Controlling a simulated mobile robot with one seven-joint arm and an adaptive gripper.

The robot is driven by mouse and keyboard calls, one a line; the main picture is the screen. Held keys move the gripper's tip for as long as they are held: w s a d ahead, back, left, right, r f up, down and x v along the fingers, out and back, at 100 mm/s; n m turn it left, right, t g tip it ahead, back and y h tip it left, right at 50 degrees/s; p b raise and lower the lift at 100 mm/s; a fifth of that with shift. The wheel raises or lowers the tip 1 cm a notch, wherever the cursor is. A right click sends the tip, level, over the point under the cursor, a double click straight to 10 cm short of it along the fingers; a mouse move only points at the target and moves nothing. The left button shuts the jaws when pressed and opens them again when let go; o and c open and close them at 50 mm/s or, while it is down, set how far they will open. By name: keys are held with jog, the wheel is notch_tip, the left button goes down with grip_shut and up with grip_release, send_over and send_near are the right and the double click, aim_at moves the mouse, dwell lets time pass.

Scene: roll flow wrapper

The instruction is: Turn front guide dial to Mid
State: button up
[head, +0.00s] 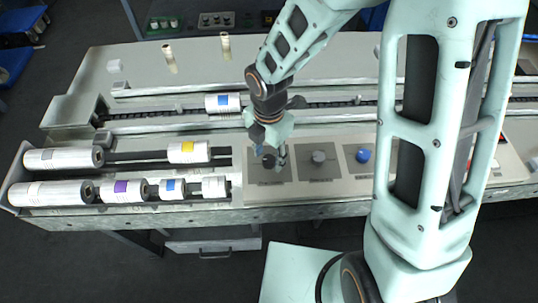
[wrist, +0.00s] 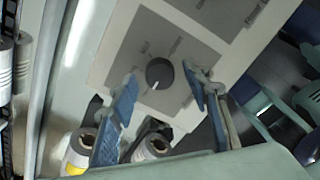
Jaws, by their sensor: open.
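A round dark dial (wrist: 160,73) with a white pointer mark sits on a grey square plate in the wrist view. Its pointer aims toward the lower left of that picture. Small labels stand around it, too blurred to read for certain, so I cannot confirm it is the front guide dial. My gripper (wrist: 162,84) is open, one blue-padded finger on each side of the dial; I see no clear contact. In the head view my gripper (head: 271,155) is over the leftmost panel plate, partly hiding the dial.
A grey knob (head: 319,157) and a blue knob (head: 363,155) sit on plates to the right. Labelled rolls, such as a white roll (head: 63,159) and a yellow-banded roll (head: 188,151), lie left of the panel. A long conveyor channel (head: 160,121) runs behind.

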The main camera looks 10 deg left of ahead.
jog(key=shift+f, duration=0.25)
jog(key=c, duration=1.2)
jog(key=shift+o, duration=0.2)
